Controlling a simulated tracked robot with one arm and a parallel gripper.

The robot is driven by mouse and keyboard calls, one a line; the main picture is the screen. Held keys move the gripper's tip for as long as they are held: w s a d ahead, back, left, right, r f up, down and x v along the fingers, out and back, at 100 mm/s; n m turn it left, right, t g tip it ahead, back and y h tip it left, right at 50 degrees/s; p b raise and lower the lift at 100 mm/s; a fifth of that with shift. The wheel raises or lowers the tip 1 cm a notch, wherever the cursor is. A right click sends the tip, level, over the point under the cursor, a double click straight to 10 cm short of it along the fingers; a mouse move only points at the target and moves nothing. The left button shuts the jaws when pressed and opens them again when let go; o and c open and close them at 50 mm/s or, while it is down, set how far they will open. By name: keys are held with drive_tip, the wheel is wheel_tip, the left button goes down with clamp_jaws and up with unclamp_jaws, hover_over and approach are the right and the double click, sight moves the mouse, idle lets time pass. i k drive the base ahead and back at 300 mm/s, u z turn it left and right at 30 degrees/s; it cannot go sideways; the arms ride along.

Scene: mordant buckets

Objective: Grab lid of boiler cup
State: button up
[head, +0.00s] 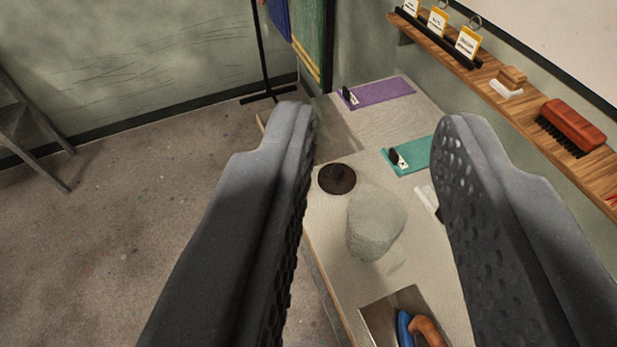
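My gripper (378,114) is open and empty, with its two dark grey fingers wide apart over the table. A dark brown round lid-like disc (337,179) with a small knob is at the table's left edge, close to the left finger in the picture. I cannot tell whether a cup is under it. It appears between the fingers in the picture, and no finger visibly grips it. A pale grey rounded object (376,222) stands just in front and to the right of the disc; I cannot tell what it is.
A wooden wall shelf (525,105) with a red brush (573,125) runs along the right. Open floor (150,220) lies left.

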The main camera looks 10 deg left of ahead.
sight(334, 179)
drive_tip(key=u, duration=0.45)
drive_tip(key=k, duration=0.45)
drive_tip(key=u, duration=0.8)
drive_tip(key=k, duration=0.85)
drive_tip(key=u, duration=0.7)
drive_tip(key=i, duration=0.65)
drive_tip(key=z, duration=0.55)
drive_tip(key=i, duration=1.35)
drive_tip(key=z, duration=1.4)
drive_tip(key=i, duration=1.15)
drive_tip(key=z, duration=0.85)
drive_tip(key=k, duration=0.65)
drive_tip(key=u, duration=0.1)
